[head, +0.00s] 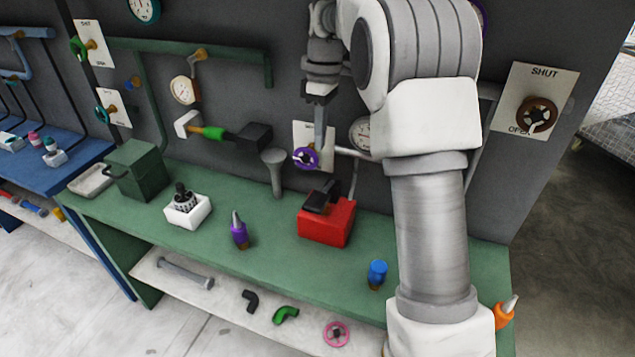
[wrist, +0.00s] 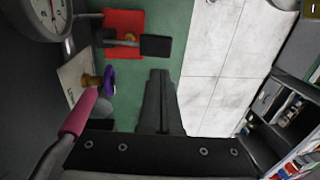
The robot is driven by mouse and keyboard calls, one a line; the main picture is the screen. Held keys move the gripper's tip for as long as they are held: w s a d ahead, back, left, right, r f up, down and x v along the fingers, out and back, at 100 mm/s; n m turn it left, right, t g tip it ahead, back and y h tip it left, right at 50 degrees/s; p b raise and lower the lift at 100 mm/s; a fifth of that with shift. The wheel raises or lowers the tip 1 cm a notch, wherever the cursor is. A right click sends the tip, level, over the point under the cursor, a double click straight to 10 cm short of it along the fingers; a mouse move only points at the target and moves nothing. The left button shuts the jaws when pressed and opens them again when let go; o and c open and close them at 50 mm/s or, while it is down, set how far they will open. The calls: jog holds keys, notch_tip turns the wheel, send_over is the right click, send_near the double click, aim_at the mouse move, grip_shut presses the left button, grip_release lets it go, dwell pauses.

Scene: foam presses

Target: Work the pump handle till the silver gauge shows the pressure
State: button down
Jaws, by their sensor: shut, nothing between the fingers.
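The silver gauge (head: 361,134) is on the dark wall, partly hidden by my arm in the head view. In the wrist view its white dial (wrist: 45,12) is cut off by the top edge; its reading is too small to tell. Below it on the green bench is a red box (head: 325,232) with a black paddle (head: 322,197) on top, also seen in the wrist view (wrist: 157,45). A pink-gripped lever (wrist: 78,113) shows at the wrist view's lower left. I cannot tell which is the pump handle. My gripper (head: 319,146) is shut, empty, pointing down above the bench, apart from the paddle.
A purple valve wheel (head: 305,157) is close beside my gripper, with a grey funnel (head: 274,172) to its left. A purple bottle (head: 239,231), blue bottle (head: 377,273) and white block (head: 187,212) stand on the green bench (head: 275,255). A lower shelf holds loose fittings.

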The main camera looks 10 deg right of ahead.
aim_at(316, 202)
dwell(0.3)
jog(key=f, duration=0.4)
jog(key=s+f, duration=0.1)
jog(key=f, duration=0.4)
jog(key=a+f+p, duration=0.1)
jog(key=f, duration=0.4)
jog(key=shift+s, duration=0.3)
